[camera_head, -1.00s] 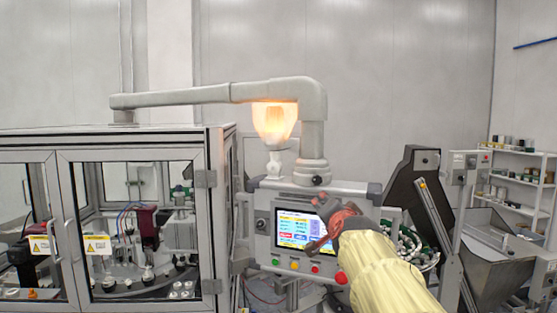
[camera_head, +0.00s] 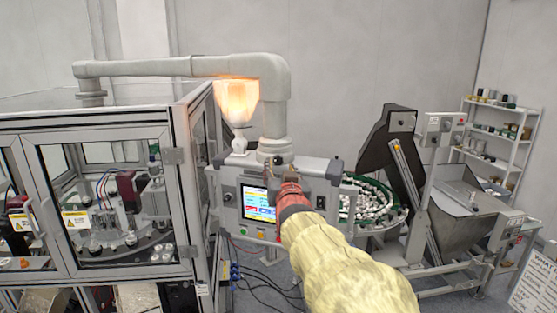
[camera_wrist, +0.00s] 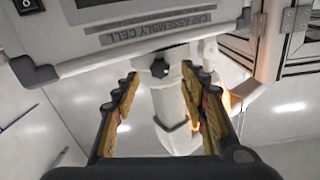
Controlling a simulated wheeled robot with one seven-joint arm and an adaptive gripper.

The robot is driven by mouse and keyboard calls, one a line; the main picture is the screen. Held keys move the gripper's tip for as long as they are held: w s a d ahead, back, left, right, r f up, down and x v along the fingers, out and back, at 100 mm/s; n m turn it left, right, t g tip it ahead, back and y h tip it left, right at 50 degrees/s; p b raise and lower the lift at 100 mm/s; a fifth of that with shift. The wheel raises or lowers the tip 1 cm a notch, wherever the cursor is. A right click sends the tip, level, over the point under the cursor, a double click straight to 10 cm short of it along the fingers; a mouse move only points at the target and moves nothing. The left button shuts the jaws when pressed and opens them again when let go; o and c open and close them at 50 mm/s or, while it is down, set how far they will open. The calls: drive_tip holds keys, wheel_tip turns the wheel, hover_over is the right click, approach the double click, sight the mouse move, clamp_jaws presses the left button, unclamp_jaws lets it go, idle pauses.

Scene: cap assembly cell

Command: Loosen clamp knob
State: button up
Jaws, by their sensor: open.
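The clamp knob (camera_wrist: 159,68) is small and black, on the pale collar of the support arm at the top of the control panel (camera_head: 229,197). In the wrist view, which looks upside down, it shows between my fingertips, slightly beyond them. My gripper (camera_wrist: 159,76) is open, with one finger on each side of the knob, and no contact shows. In the head view my gripper (camera_head: 278,166) points at the collar (camera_head: 273,146), and the knob there is too small and partly covered to make out well.
The pale support arm (camera_head: 170,66) runs left over the glazed cell (camera_head: 105,200). The panel has a lit screen and buttons. A round feeder (camera_head: 375,205) and hopper (camera_head: 470,205) stand right.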

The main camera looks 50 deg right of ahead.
sight(278, 162)
drive_tip(key=shift+p+x, duration=0.65)
drive_tip(key=shift+x, duration=1.5)
drive_tip(key=c, duration=0.3)
drive_tip(key=c, duration=0.8)
clamp_jaws()
